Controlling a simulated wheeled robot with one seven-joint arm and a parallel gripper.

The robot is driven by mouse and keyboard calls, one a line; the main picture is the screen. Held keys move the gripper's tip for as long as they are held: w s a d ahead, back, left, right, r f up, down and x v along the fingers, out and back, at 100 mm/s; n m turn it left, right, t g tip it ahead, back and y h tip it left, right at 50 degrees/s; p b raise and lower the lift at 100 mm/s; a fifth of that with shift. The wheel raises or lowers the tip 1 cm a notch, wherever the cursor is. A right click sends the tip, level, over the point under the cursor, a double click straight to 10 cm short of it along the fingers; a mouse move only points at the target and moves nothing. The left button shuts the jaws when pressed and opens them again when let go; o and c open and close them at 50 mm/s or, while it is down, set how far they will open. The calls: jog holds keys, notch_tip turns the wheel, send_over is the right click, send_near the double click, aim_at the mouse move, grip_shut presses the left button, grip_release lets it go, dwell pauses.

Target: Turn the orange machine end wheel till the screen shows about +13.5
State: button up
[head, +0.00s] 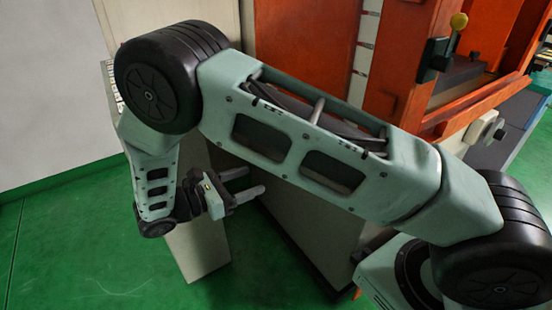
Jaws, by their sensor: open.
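The orange machine (310,40) fills the upper middle and right. I cannot tell whether this is the end wheel. No screen reading is visible. My gripper (256,180) is at the left centre, low beside the machine's pale base. Its two fingers point right and are apart, with nothing between them. It is well away from the pale round part.
A pale cabinet (200,250) stands below and behind my gripper, with a panel of buttons (113,92) at upper left. The green floor (70,255) is clear at lower left. My arm crosses the middle.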

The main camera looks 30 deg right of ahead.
jog(key=w+d+p, duration=0.1)
jog(key=d+p, duration=0.1)
jog(key=d, duration=1.4)
jog(key=shift+w+d+f+t+h+p, duration=0.25)
jog(key=shift+w+d+t+h+p, duration=0.05)
jog(key=shift+w+d+p, duration=0.05)
jog(key=c, duration=1)
jog(key=shift+o, duration=0.2)
jog(key=shift+r+n+p, duration=0.1)
jog(key=shift+n+p, duration=0.3)
jog(key=shift+n, duration=0.3)
